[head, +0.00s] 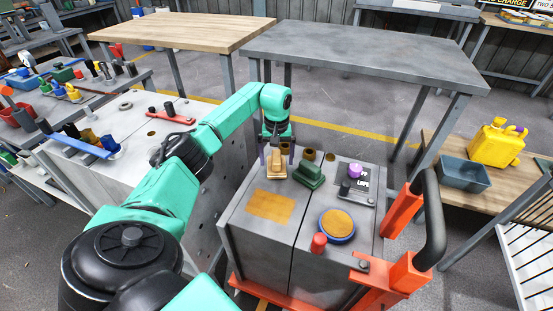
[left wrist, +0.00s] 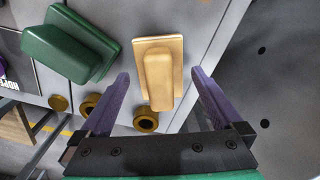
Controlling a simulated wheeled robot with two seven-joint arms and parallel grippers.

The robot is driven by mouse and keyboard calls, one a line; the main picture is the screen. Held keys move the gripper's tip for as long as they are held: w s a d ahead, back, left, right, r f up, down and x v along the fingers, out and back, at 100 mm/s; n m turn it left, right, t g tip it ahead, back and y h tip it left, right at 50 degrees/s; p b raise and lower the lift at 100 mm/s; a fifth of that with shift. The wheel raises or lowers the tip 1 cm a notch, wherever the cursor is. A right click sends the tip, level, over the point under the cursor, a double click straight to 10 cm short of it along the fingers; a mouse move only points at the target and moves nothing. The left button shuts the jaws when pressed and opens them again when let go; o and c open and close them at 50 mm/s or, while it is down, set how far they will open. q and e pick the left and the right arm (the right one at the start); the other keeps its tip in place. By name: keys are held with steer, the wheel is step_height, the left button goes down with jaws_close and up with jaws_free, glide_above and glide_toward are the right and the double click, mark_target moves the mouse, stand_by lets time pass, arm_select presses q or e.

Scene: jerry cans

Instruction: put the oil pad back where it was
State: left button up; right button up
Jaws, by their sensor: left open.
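A tan pad with a raised grip (head: 276,171) sits on the grey top of the cart (head: 238,228); it also shows in the left wrist view (left wrist: 158,75). My left gripper (head: 277,158) points down over it. In the left wrist view its purple fingers (left wrist: 160,82) stand open on either side of the tan grip, apart from it. A similar green pad (head: 310,175) sits just to the right, also seen in the left wrist view (left wrist: 70,44). No label shows which one is the oil pad. My right gripper is not in view.
On the cart top are an orange square (head: 270,206), a round blue-rimmed dish (head: 337,226), a red cylinder (head: 319,243) and a purple-topped item (head: 355,171). Brass rings (left wrist: 146,120) lie near the tan pad. A yellow jerry can (head: 496,145) stands on the right bench.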

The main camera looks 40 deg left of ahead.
mark_target(277, 156)
arm_select(q)
step_height(277, 156, up, 12)
steer(key=p, duration=0.1)
steer(key=shift+f, duration=0.2)
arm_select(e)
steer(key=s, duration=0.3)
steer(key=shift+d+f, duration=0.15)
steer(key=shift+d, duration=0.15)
